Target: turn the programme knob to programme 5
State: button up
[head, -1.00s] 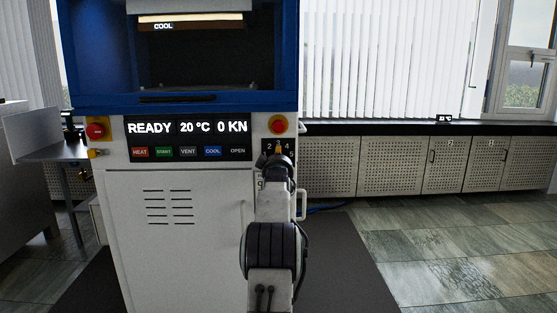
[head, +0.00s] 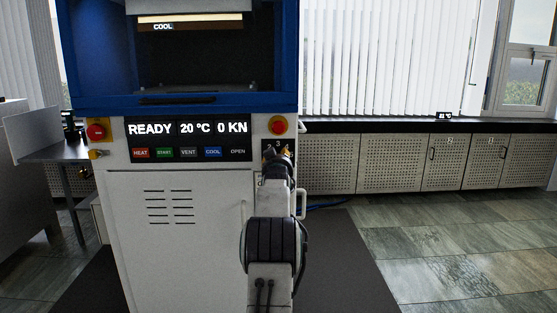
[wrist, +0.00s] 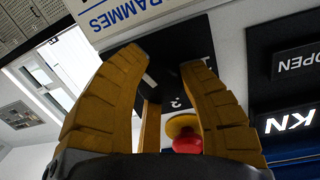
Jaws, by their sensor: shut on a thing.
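My gripper (head: 278,154) is at the dark programme panel (head: 291,148) on the right of the press front. I cannot tell which number the mark points to.
A red stop button (head: 278,125) on yellow sits just above the panel. The display (head: 188,129) reads READY, 20 °C, 0 KN, above a row of labelled buttons (head: 188,153). A white handle (head: 301,204) is at the press's right edge. The floor to the right is clear.

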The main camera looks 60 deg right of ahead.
dwell(0.6)
jog(key=o, duration=1.2)
jog(key=shift+v, duration=5.95)
